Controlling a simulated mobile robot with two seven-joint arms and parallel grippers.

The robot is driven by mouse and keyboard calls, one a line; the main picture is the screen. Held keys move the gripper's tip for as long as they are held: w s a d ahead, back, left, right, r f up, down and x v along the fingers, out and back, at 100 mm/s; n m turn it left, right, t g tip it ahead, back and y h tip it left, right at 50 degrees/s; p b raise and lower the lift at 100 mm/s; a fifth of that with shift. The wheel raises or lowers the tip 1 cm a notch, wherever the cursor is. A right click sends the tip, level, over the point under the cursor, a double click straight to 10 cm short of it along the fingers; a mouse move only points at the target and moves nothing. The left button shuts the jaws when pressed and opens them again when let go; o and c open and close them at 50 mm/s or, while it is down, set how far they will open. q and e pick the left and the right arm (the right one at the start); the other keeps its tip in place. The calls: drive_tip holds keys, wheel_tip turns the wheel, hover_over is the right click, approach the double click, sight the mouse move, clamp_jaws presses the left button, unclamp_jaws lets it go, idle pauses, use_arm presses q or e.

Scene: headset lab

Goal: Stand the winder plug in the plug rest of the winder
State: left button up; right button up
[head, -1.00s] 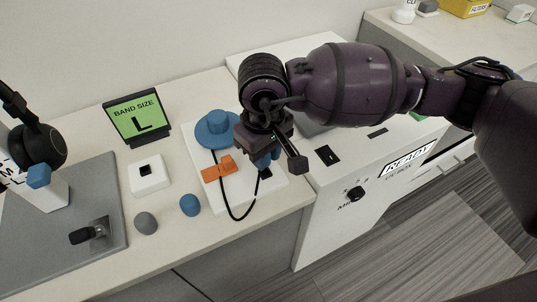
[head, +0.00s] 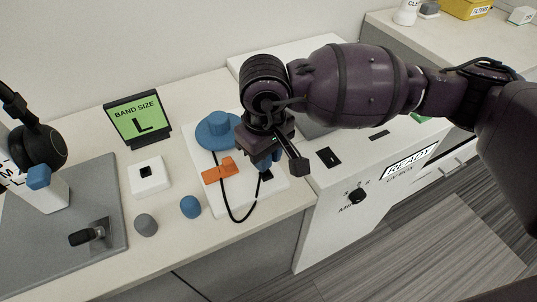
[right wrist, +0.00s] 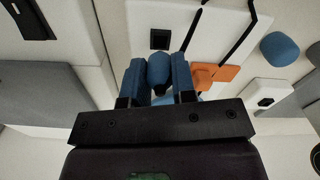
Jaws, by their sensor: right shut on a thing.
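The winder is a white plate (head: 222,207) with a blue spool (head: 216,131), an orange clip (head: 222,171) and a black cable (head: 231,208) looping to my right gripper. My right gripper (head: 262,163) is shut over the plate's right part. In the right wrist view its blue-padded fingers (right wrist: 157,80) hold the blue winder plug (right wrist: 158,66) between them. The plug rest shows as a dark square (head: 267,175) beside the gripper; it also shows just beyond the plug in the right wrist view (right wrist: 160,39). I cannot tell the plug's height above the plate. My left gripper is out of view.
A blue knob (head: 190,207), a grey knob (head: 146,225) and a white block (head: 149,176) stand left of the winder. A band-size sign (head: 137,120) stands behind. A white box marked READY (head: 345,205) adjoins the counter on the right. Headphones (head: 40,145) are at far left.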

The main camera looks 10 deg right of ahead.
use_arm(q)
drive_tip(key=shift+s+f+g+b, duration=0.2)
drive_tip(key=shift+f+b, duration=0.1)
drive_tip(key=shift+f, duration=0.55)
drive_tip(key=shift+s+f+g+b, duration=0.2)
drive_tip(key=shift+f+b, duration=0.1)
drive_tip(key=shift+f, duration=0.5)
use_arm(e)
drive_tip(key=shift+s+f, duration=0.1)
drive_tip(key=shift+f, duration=1.5)
drive_tip(key=o, duration=0.5)
drive_tip(key=shift+w+a+f, duration=0.1)
drive_tip(key=shift+w+f, duration=0.4)
drive_tip(key=shift+w, duration=0.2)
drive_tip(key=o, duration=0.3)
drive_tip(key=shift+r, duration=0.15)
drive_tip(key=shift+o, duration=1)
drive_tip(key=shift+r, duration=0.15)
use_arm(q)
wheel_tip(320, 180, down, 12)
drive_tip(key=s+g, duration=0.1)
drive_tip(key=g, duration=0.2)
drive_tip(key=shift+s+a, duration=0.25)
use_arm(e)
drive_tip(key=shift+a+r, duration=0.1)
drive_tip(key=shift+s+r, duration=0.1)
drive_tip(key=shift+r, duration=0.05)
